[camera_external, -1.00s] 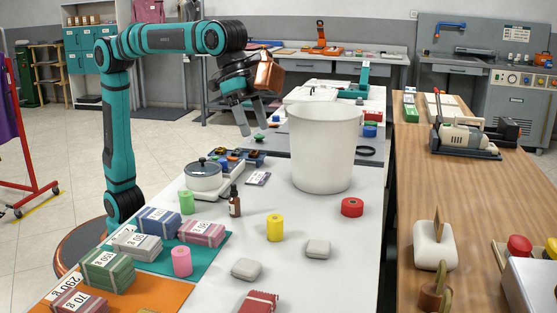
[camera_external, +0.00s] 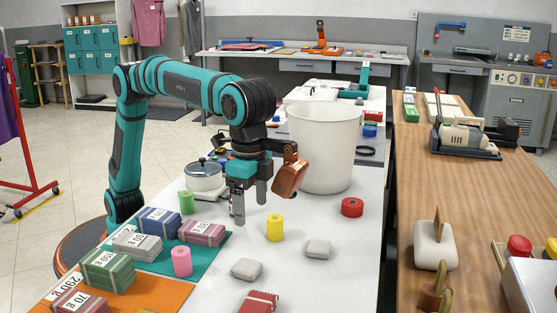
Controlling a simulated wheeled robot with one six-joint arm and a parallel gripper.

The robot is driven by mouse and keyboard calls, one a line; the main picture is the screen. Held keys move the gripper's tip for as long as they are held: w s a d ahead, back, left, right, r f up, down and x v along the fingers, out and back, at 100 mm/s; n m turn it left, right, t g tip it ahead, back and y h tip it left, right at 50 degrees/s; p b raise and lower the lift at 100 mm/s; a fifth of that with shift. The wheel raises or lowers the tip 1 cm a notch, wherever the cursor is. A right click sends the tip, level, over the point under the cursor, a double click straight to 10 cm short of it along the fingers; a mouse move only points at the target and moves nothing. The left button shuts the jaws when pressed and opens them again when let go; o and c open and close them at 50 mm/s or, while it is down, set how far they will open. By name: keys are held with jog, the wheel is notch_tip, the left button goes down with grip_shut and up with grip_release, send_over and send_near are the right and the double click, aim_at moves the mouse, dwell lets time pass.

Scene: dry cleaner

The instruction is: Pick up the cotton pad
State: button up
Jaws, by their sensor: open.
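Two pale grey, rounded square pads lie flat on the white table, and I cannot tell which one is the cotton pad. One pad (camera_external: 247,269) is nearer the front; the other pad (camera_external: 318,249) is farther right. My gripper (camera_external: 250,206) points down with its fingers apart and nothing seen between them. It is above the table, behind and left of the yellow roll (camera_external: 275,228), and apart from both pads. The brown bottle seen earlier is hidden behind my gripper.
A large white bin (camera_external: 325,140) stands behind my gripper. A red roll (camera_external: 352,207), green roll (camera_external: 187,202) and pink roll (camera_external: 181,262) stand around. Labelled bundles (camera_external: 108,270) fill the left; a red folded cloth (camera_external: 259,302) lies in front. The table's right side (camera_external: 350,275) is clear.

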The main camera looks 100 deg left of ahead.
send_over(250, 266)
jog(key=f, duration=1)
jog(key=shift+w+a, duration=0.2)
jog(key=shift+w, duration=0.1)
jog(key=shift+s+d+f, duration=0.1)
jog(key=shift+s+f, duration=0.05)
jog(key=shift+f, duration=1.15)
jog(key=shift+s+d+f, duration=0.1)
jog(key=shift+s+f, duration=0.05)
jog(key=shift+f, duration=1.1)
jog(key=c, duration=1)
jog(key=shift+c, duration=0.2)
jog(key=shift+r, duration=0.1)
